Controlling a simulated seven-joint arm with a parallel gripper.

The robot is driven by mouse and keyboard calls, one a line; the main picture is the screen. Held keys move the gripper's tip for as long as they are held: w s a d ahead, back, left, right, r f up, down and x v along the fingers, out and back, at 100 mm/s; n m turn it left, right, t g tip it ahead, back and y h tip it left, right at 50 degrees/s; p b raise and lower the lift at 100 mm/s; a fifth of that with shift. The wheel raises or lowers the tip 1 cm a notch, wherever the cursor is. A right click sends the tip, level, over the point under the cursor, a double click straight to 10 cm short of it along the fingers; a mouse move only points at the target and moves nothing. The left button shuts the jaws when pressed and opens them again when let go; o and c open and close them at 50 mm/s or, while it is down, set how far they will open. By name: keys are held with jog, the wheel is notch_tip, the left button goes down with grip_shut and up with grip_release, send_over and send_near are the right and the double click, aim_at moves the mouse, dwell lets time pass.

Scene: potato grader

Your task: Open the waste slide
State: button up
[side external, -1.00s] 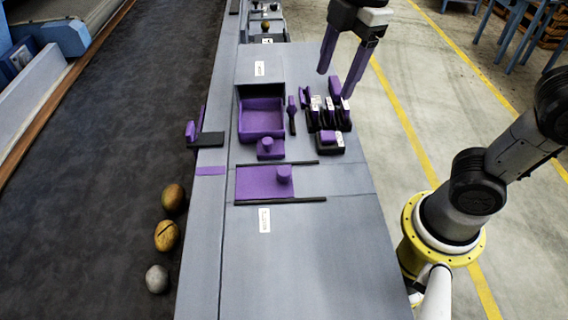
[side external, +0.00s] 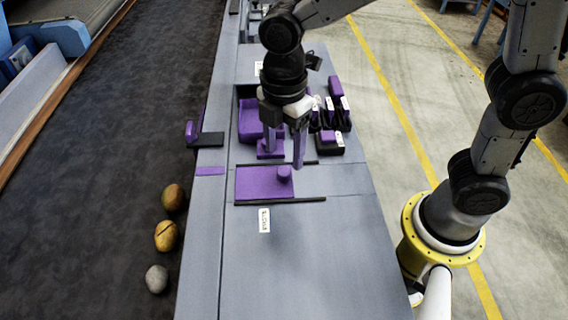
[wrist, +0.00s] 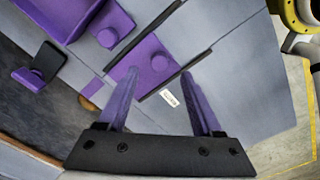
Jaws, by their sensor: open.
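The waste slide is most likely the flat purple plate (side external: 258,184) with a round purple knob (side external: 285,174), lying between two dark rails on the grey bench. It covers the space between the rails; the label beside it is too small to read. The plate (wrist: 128,83) and knob (wrist: 160,61) also show in the wrist view. My gripper (side external: 284,160) is open and empty, with its purple fingers above the bench near the knob, slightly beyond it. In the wrist view the fingers (wrist: 158,84) stand apart on either side of the plate's knob end, not touching the knob.
A purple bin (side external: 248,120) with a knobbed front piece (side external: 265,149) sits behind the slide, partly hidden by my gripper. Purple and black holders (side external: 335,115) stand to its right. Potatoes (side external: 166,236) lie on the dark belt at left. The near bench is clear.

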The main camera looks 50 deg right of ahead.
aim_at(284, 171)
jog(key=shift+f, duration=2.45)
grip_shut()
